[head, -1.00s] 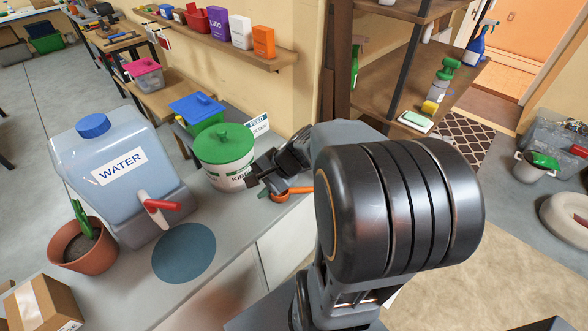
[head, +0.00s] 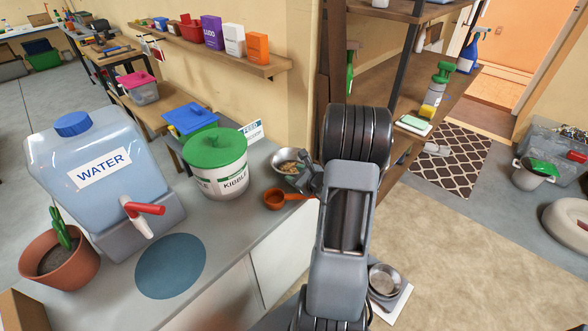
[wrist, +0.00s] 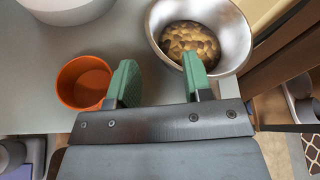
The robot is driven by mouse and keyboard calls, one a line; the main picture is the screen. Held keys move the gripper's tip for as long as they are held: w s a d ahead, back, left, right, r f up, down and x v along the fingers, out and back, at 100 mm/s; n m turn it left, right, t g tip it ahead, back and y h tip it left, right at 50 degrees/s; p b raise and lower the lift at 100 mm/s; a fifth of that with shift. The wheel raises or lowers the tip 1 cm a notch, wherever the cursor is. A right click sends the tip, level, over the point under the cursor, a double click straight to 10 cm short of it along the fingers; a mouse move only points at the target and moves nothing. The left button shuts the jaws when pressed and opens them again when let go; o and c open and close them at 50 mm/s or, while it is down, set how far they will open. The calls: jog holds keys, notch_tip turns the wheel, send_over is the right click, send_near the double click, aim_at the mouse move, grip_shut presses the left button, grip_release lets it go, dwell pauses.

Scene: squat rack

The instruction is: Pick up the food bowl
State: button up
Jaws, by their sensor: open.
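The food bowl (head: 291,167), a metal bowl with brown kibble in it, stands on the counter right of the kibble tub in the head view. In the wrist view the bowl (wrist: 238,35) is at the top right, upright. My gripper (wrist: 160,78) is open and empty, with green finger pads. Its right finger overlaps the bowl's near rim in the picture, and its left finger lies left of the bowl, beside the orange scoop (wrist: 72,98). I cannot tell whether either finger touches the rim. In the head view my arm hides part of the bowl's right side.
The kibble tub (head: 219,178) with its green lid stands close left of the bowl. The orange scoop (head: 274,198) lies in front. A water container (head: 100,180) and potted cactus (head: 58,260) are further left. Another metal bowl (head: 385,281) sits low at the right.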

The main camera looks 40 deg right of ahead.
aim_at(284, 173)
jog(key=shift+p+x, duration=0.5)
jog(key=shift+x, duration=2.95)
jog(key=shift+a+r, duration=0.1)
jog(key=shift+c, duration=0.2)
grip_shut()
